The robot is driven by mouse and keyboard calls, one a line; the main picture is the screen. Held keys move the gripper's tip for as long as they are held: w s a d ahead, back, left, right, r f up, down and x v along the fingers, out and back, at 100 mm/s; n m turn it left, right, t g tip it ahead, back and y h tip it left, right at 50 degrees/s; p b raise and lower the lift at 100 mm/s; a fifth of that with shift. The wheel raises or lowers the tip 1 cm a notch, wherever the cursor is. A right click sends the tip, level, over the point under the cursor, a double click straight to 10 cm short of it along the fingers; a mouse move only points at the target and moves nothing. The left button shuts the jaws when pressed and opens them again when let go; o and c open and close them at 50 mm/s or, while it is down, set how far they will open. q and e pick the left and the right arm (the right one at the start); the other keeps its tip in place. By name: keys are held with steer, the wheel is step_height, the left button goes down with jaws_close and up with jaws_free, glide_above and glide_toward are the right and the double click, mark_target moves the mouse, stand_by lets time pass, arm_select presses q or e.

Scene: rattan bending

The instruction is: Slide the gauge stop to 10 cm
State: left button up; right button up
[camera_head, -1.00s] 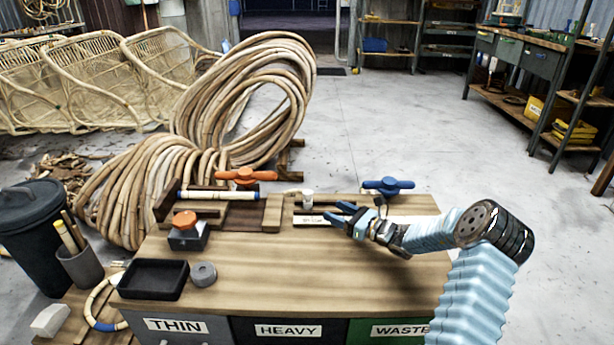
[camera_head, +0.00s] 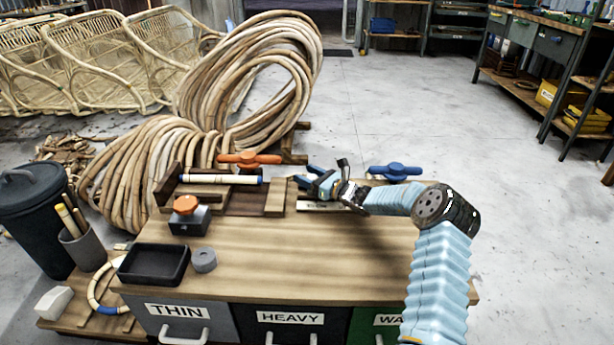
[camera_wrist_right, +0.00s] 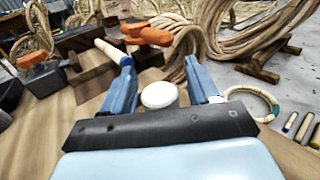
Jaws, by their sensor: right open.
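The gauge stop, with a round white top (camera_wrist_right: 158,95), sits between the blue fingers of my right gripper (camera_wrist_right: 158,66) in the right wrist view. The fingers are open on either side of it, with visible gaps. In the head view my right gripper (camera_head: 322,176) is over the back of the bench and hides the stop. The pale gauge strip (camera_head: 316,206) shows partly below the gripper; its marks are too small to read. My left gripper is not in view.
A pale rod (camera_head: 220,179) lies in the wooden fixture beside an orange handle (camera_head: 249,159). The bench front is clear.

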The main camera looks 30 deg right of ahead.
steer(key=shift+w+a, duration=0.1)
steer(key=shift+w, duration=0.1)
steer(key=shift+c, duration=0.2)
jaws_close()
steer(key=s+d, duration=0.3)
steer(key=d, duration=0.2)
steer(key=s+d, duration=0.4)
steer(key=d, duration=0.2)
steer(key=s+d, duration=0.3)
steer(key=d, duration=0.3)
steer(key=shift+s+b, duration=0.3)
steer(key=shift+b, duration=0.05)
steer(key=shift+o, duration=0.2)
jaws_free()
steer(key=shift+s+d, duration=0.1)
steer(key=v, duration=1.3)
steer(key=shift+s+d+f, duration=0.1)
steer(key=shift+s+d, duration=0.05)
steer(key=shift+s, duration=0.15)
